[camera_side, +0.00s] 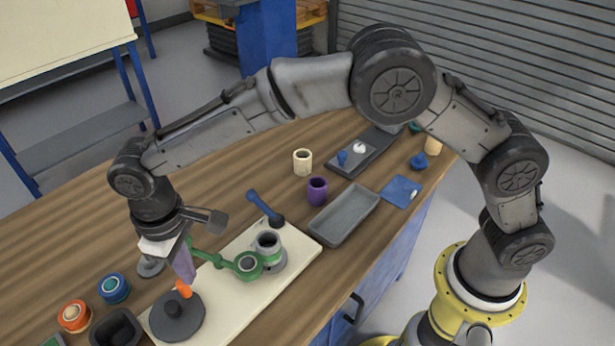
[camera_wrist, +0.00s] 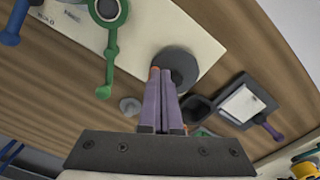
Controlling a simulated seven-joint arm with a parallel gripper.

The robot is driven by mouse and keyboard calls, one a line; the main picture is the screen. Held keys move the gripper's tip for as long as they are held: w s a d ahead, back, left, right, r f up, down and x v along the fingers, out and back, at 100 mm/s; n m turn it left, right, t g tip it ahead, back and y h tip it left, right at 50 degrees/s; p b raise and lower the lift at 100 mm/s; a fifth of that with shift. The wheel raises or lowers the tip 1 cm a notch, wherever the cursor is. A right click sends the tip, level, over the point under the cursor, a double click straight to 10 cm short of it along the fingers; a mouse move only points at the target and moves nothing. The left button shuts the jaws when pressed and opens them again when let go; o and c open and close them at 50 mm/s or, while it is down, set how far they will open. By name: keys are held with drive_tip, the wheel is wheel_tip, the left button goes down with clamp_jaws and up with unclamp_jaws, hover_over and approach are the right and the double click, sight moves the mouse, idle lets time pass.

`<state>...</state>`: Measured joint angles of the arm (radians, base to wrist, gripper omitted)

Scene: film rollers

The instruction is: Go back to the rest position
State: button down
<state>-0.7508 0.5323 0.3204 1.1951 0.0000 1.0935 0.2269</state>
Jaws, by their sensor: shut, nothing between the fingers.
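My gripper (camera_side: 187,280) points down above the left part of the work table, over or very near a dark grey round disc with a knob (camera_side: 177,318). Its purple fingers are shut together and empty. In the wrist view the closed fingertips (camera_wrist: 168,72) overlap the near edge of the grey disc (camera_wrist: 183,66). A small orange piece (camera_side: 184,290) shows at the fingertips; I cannot tell whether it belongs to the gripper or the disc. I cannot tell whether the fingertips touch the disc.
A blue-handled tool (camera_side: 265,208), purple cup (camera_side: 317,190), cream cup (camera_side: 303,162) and grey tray (camera_side: 343,215) stand nearby. Orange (camera_side: 74,316) and blue rollers (camera_side: 114,288) are at left.

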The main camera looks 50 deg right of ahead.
drive_tip(key=w+d+r+m+t+y, duration=0.15)
drive_tip(key=w+d+r, duration=0.25)
drive_tip(key=d+r, duration=0.45)
drive_tip(key=s+d+r+m+t, duration=0.2)
drive_tip(key=s+d+r+m, duration=0.15)
drive_tip(key=d+r, duration=0.95)
drive_tip(key=s+d+r+m+t, duration=0.1)
drive_tip(key=s+d+t, duration=0.1)
drive_tip(key=s+d, duration=1.05)
drive_tip(key=s+d+f+h, duration=0.1)
drive_tip(key=s+f, duration=0.7)
drive_tip(key=s, duration=0.1)
drive_tip(key=shift+s+d+f, duration=0.2)
drive_tip(key=shift+s+d, duration=0.15)
drive_tip(key=shift+s, duration=0.05)
